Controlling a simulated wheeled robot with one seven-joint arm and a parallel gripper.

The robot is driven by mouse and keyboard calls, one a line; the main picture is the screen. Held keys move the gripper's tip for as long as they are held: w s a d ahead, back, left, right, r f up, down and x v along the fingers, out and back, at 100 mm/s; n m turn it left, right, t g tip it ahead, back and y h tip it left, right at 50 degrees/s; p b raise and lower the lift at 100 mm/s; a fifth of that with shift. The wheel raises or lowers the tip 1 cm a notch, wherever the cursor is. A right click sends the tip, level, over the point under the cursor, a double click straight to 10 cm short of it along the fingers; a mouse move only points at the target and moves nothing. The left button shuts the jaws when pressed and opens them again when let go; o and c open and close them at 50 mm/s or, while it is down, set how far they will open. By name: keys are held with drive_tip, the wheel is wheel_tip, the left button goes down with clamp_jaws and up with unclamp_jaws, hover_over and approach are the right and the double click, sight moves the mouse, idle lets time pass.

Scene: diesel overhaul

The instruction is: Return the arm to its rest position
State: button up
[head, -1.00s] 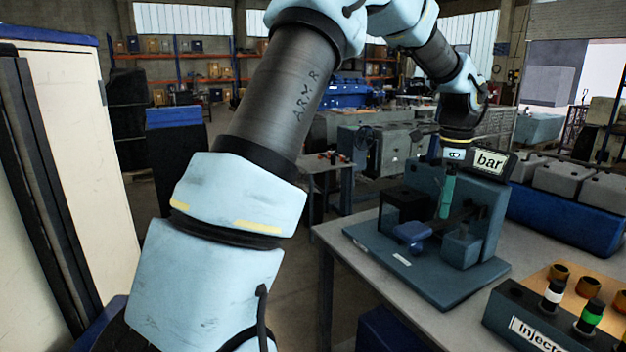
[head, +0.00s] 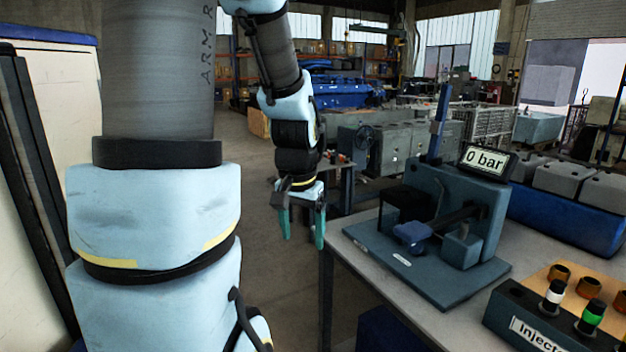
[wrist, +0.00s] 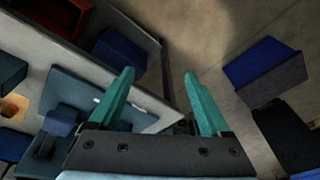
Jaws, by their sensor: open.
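My gripper (head: 302,226) has two teal fingers that point down, spread apart, with nothing between them. In the head view it hangs in the air left of the workbench (head: 345,262), over the floor beside the bench's left edge. In the wrist view my gripper (wrist: 163,95) also shows open and empty, with the bench edge and bare floor beyond the fingertips. My light blue and grey arm rises at the left and folds over to the gripper.
A teal test stand (head: 462,215) with a "0 bar" display (head: 486,161) stands on the bench. A rack (head: 540,318) holding injectors is at the front right. A white cabinet (head: 70,130) stands at the left. Open floor (head: 265,290) lies between arm and bench.

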drive_tip(key=s+a+f+n, duration=0.1)
drive_tip(key=s+a+n, duration=0.3)
wheel_tip(320, 180, down, 11)
drive_tip(key=s+b, duration=0.1)
drive_tip(key=b, duration=0.9)
drive_tip(key=shift+s+a+g, duration=0.25)
drive_tip(key=shift+s+g, duration=0.05)
drive_tip(key=shift+s, duration=0.05)
drive_tip(key=shift+f, duration=0.1)
